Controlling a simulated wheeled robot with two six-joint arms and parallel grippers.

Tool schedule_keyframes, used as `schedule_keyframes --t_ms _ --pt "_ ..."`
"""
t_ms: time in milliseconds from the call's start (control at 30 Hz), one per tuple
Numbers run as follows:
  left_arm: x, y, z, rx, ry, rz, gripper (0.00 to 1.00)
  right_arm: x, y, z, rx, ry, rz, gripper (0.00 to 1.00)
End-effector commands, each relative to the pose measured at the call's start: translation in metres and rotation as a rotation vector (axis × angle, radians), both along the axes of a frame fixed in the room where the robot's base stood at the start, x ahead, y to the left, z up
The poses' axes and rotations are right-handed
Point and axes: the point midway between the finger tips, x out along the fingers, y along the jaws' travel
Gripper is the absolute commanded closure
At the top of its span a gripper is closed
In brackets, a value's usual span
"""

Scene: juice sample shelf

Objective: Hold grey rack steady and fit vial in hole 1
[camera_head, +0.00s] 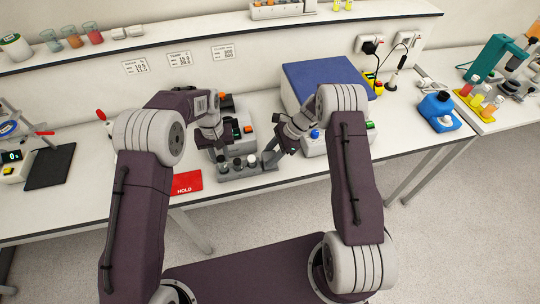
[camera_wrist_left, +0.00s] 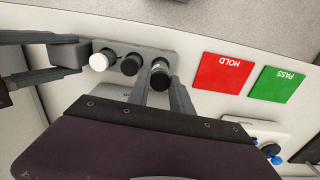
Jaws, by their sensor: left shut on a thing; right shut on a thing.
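The grey rack (camera_head: 262,168) stands near the bench's front edge; it also shows in the left wrist view (camera_wrist_left: 185,52). It has a row of capped vials: a white-capped vial (camera_wrist_left: 98,62), a dark-capped vial (camera_wrist_left: 131,65) and another dark-capped vial (camera_wrist_left: 160,77) at the end nearest the red card. My left gripper (camera_head: 221,156) is shut on that end vial, which is upright at the rack; how deep it sits cannot be told. My right gripper (camera_head: 271,153) is shut on the rack's raised grey block (camera_wrist_left: 67,53) at the opposite end.
A red HOLD card (camera_head: 187,183) lies left of the rack, with a green PASS card (camera_wrist_left: 277,85) beyond it in the wrist view. A grey device (camera_head: 232,125) stands behind the rack. A blue-topped machine (camera_head: 325,82) stands behind my right gripper.

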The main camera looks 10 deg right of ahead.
Motion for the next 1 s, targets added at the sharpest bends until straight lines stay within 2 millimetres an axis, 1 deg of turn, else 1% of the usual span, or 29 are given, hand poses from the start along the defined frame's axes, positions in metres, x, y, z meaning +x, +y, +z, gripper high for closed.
schedule_keyframes --t_ms 1000 --pt "0.000 0.000 -0.020 0.000 0.002 0.000 1.00 0.000 0.000 0.001 0.001 -0.001 -0.001 0.86"
